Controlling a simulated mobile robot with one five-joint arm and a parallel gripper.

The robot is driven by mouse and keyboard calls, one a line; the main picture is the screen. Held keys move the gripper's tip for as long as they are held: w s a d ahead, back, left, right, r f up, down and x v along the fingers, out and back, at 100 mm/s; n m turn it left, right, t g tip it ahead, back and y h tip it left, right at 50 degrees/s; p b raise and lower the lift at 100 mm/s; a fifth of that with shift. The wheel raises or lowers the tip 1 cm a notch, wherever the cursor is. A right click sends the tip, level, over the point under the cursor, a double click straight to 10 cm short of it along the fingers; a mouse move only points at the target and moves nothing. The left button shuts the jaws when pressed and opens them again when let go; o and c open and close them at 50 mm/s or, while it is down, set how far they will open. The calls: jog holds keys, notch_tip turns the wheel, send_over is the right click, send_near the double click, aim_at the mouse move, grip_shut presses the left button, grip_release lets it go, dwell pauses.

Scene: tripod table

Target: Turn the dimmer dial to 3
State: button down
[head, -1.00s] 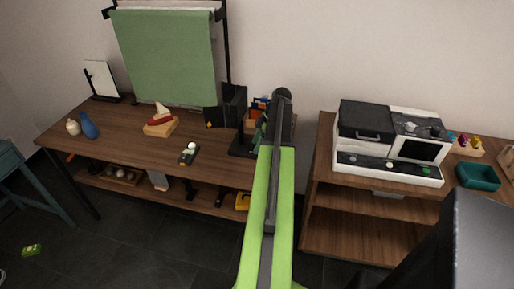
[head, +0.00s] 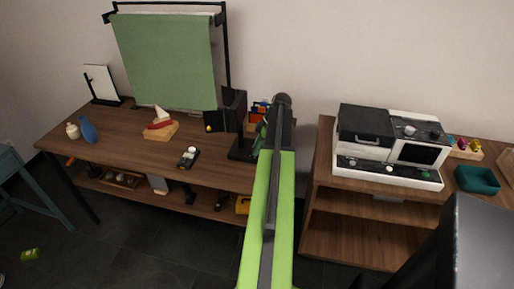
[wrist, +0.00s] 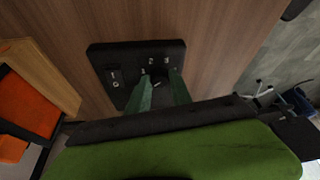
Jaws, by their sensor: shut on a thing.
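A black dimmer panel (wrist: 104,58) with small white marks lies on a brown wood surface in the wrist view. My gripper (wrist: 158,80) reaches down onto it with two green fingers. The fingers are shut on the dial, one on each side, near the panel's middle. The fingers hide most of the dial, so I cannot read which number it points to.
The wooden table (head: 125,140) holds a boat toy (head: 160,126), a blue vase (head: 89,130) and a small dark device (head: 188,158). A white appliance (head: 395,130) stands on the right cabinet. An orange object (wrist: 32,105) is near the gripper.

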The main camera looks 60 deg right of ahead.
jog(key=m, duration=0.1)
jog(key=m+h, duration=0.1)
jog(key=m, duration=0.3)
jog(key=shift+s+a+t+h, duration=0.1)
jog(key=shift+a+t+h, duration=0.2)
jog(key=shift+h, duration=0.1)
jog(key=m+h, duration=0.1)
jog(key=m, duration=0.3)
jog(key=shift+a+m+h, duration=0.1)
jog(key=shift+m+h, duration=0.3)
jog(key=m, duration=0.2)
jog(key=m+g+h, duration=0.1)
jog(key=m, duration=0.1)
jog(key=shift+w+a+h, duration=0.15)
jog(key=shift+w+h, duration=0.05)
jog(key=shift+h, duration=0.1)
jog(key=m+g+h, duration=0.1)
jog(key=m, duration=0.3)
jog(key=shift+w+m, duration=0.1)
jog(key=shift+m, duration=0.2)
jog(key=shift+m+g, duration=0.3)
jog(key=shift+g, duration=0.1)
jog(key=c, duration=1.1)
grip_release()
jog(key=shift+c, duration=0.2)
jog(key=shift+r, duration=0.1)
